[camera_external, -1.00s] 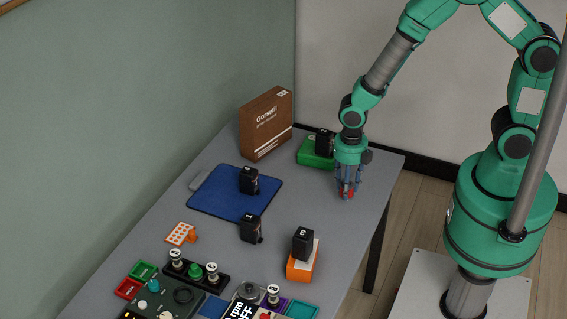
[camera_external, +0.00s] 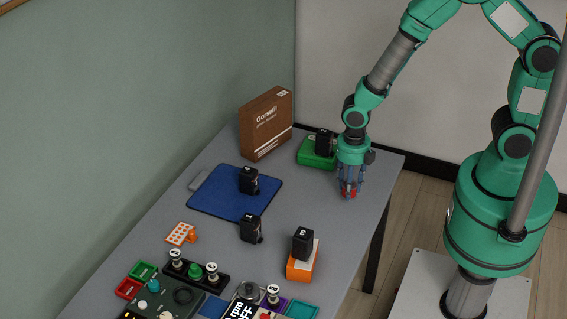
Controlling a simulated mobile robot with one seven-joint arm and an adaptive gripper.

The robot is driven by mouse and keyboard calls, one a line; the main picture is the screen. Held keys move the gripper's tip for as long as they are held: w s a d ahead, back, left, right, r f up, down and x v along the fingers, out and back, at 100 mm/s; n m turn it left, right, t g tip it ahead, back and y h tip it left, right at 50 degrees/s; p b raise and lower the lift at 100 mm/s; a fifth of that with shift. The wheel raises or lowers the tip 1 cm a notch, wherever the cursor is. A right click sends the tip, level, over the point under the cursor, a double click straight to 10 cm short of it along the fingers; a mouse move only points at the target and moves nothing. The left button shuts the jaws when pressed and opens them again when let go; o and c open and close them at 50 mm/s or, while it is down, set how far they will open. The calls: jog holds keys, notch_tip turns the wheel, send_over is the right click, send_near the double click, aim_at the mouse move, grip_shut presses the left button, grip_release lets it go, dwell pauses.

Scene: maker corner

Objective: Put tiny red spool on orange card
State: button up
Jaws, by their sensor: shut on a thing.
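My gripper (camera_external: 350,194) points down near the table's far right edge, beside the green box. It is shut on the tiny red spool (camera_external: 349,195), which shows as a bit of red between the fingertips; the fingers hide most of it. I cannot tell whether the spool touches the table. The orange card (camera_external: 178,233), with pale spots, lies flat on the left part of the table, far from my gripper. A small orange piece (camera_external: 191,237) stands at its right edge.
A black block stands on the green box (camera_external: 315,153), close left of my gripper. Other black blocks stand on the blue mat (camera_external: 215,203), the bare table (camera_external: 251,228) and an orange-and-white box (camera_external: 303,265). A brown box (camera_external: 266,124) stands behind. Knobs and small trays fill the front.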

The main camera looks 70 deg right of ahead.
jog(key=shift+w, duration=0.1)
jog(key=w+a+r+p, duration=0.1)
jog(key=w+a+r, duration=0.1)
jog(key=w+a, duration=0.35)
jog(key=w+a+r, duration=0.2)
jog(key=w, duration=0.7)
notch_tip(320, 180, up, 4)
jog(key=r+p, duration=0.1)
jog(key=p, duration=0.2)
send_over(190, 231)
jog(key=shift+a+f+n, duration=0.15)
jog(key=shift+f+n, duration=0.1)
jog(key=shift+n, duration=0.05)
jog(key=shift+f, duration=0.1)
jog(key=shift+f+b, duration=0.6)
jog(key=shift+f, duration=2.4)
